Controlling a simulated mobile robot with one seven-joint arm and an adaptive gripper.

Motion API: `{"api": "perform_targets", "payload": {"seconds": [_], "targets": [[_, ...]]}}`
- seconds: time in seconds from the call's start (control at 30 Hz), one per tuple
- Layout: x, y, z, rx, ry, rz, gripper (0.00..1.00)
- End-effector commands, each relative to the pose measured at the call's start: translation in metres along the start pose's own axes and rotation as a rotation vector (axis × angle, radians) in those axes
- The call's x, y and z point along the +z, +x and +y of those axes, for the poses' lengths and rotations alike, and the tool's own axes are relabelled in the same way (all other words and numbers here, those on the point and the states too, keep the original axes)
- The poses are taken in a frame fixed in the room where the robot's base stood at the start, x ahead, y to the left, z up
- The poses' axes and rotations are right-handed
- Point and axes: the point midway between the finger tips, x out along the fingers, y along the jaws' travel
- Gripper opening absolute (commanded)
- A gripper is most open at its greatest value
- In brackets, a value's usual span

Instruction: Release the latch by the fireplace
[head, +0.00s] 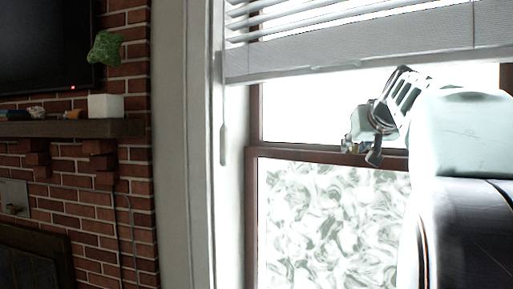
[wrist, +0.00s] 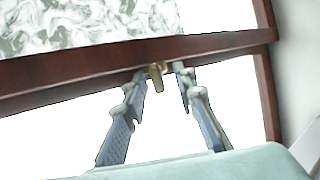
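A small brass-coloured latch (wrist: 157,73) sits on the brown window rail (wrist: 60,75) in the wrist view. My gripper (wrist: 160,79) is open, with one fingertip on each side of the latch. A gap shows between the latch and each finger, wider on the right. In the head view, my gripper (head: 361,154) is at the brown middle rail (head: 310,155) of the window by the fireplace. The latch cannot be clearly made out there.
A white blind (head: 350,45) hangs over the upper window, just above my arm. Patterned glass (head: 330,220) fills the lower sash. A dark screen (head: 40,45) hangs above.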

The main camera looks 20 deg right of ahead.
Motion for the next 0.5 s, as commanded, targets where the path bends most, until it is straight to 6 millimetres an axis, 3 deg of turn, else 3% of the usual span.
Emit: {"api": "perform_targets", "payload": {"seconds": [0.33, 0.5], "targets": [[0.0014, 0.0009, 0.0014, 0.001, 0.000, 0.000, 0.24], [0.0015, 0.0009, 0.0013, 0.000, 0.000, 0.000, 0.06]]}}
